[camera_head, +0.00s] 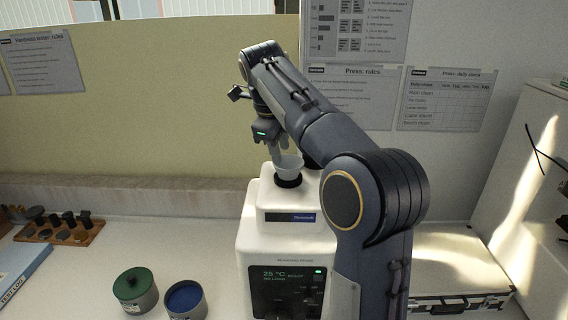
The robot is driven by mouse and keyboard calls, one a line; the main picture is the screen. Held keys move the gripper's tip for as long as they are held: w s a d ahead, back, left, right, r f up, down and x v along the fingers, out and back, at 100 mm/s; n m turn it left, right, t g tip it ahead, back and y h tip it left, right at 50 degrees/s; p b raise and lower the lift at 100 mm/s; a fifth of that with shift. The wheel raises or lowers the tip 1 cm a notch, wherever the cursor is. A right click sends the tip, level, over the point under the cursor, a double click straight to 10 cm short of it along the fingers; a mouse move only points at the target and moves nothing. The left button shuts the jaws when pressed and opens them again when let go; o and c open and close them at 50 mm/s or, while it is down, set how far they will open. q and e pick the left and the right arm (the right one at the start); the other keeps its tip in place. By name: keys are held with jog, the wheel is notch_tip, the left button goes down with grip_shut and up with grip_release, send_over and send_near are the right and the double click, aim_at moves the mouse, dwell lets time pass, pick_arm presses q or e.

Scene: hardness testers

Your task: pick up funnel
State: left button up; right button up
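My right arm hides part of the tester's right side. My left gripper is not in view.
A wooden rack (84,236) with dark pieces is far left. A silver case (459,303) lies at right. The counter between rack and tester is mostly clear.

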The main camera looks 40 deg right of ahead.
jog(key=p+x, duration=0.1)
jog(key=x, duration=0.5)
jog(key=shift+f, duration=0.45)
jog(key=shift+a, duration=0.1)
grip_shut()
